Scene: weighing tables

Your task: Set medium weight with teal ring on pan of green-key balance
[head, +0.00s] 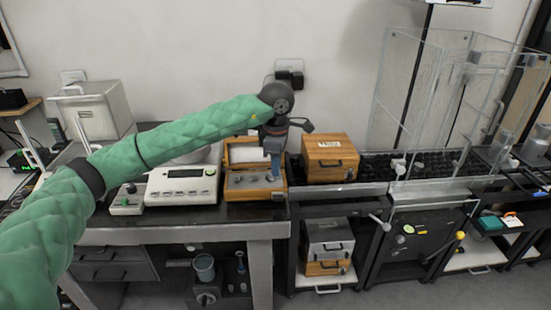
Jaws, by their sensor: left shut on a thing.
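My left gripper (274,166) points down into the open wooden weight box (255,195) on the dark table. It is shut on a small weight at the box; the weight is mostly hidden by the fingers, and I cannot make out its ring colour. Other small weights (237,180) sit in the box's grey insert. The white balance (182,188) stands just left of the box, with a display, a row of keys and a green spot at its upper right. Its pan (190,157) is partly hidden behind my left arm. My right gripper is not in view.
A closed wooden case (330,158) stands right of the weight box. A small white tray (127,201) with small items is left of the balance. A clear-walled enclosure (432,110) rises at the right. A white box-shaped device (100,110) stands behind my arm.

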